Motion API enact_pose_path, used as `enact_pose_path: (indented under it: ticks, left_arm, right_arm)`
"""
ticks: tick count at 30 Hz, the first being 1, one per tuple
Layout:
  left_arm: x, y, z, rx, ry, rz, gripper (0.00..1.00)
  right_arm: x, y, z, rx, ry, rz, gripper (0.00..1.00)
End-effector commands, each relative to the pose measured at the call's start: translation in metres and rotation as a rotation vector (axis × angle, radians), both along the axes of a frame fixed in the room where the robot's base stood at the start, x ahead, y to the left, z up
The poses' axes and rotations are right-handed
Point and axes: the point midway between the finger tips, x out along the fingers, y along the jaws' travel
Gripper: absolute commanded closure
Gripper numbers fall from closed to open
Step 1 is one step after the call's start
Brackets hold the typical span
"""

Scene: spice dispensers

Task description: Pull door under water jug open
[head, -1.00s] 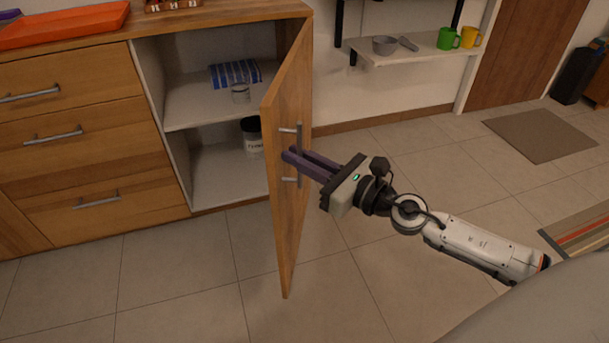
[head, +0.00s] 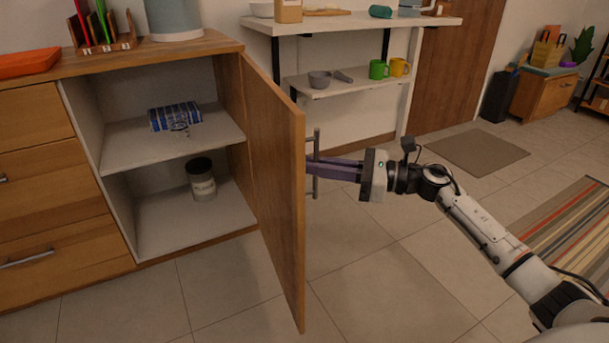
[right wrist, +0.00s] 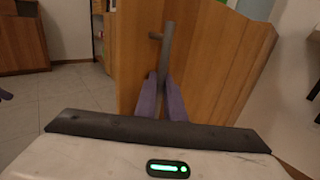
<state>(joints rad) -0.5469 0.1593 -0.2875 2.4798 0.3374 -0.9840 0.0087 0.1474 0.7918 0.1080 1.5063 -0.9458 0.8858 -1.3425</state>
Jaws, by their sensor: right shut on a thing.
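The wooden cabinet door (head: 278,190) stands wide open, swung out from its hinge on the right side of the cabinet. Its grey bar handle (head: 317,186) is on the outer face. My right gripper (head: 312,165) is shut on the handle; in the right wrist view its two purple fingers (right wrist: 162,98) close around the handle (right wrist: 165,58). The water jug (head: 173,18) stands on the cabinet top above, only its lower part in view.
A wall shelf (head: 345,84) with mugs stands behind the door. The tiled floor (head: 390,290) in front is clear.

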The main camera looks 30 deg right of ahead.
Motion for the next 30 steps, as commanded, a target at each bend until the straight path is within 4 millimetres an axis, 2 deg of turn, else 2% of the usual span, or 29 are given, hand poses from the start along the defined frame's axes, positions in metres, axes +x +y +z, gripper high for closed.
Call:
enact_pose_path:
  ticks: [17,18,30]
  left_arm:
    - [0.0,-0.002,0.005,-0.014,-0.013,-0.002,0.69]
    - [0.0,-0.002,0.005,-0.014,-0.013,-0.002,0.69]
    - [-0.001,-0.002,0.006,-0.012,-0.012,-0.003,0.69]
  right_arm:
    - [-0.001,-0.007,-0.002,-0.006,0.004,0.026,1.0]
    - [-0.001,-0.006,-0.002,-0.006,0.004,0.026,0.84]
    - [-0.005,-0.012,-0.001,-0.003,0.004,0.022,0.83]
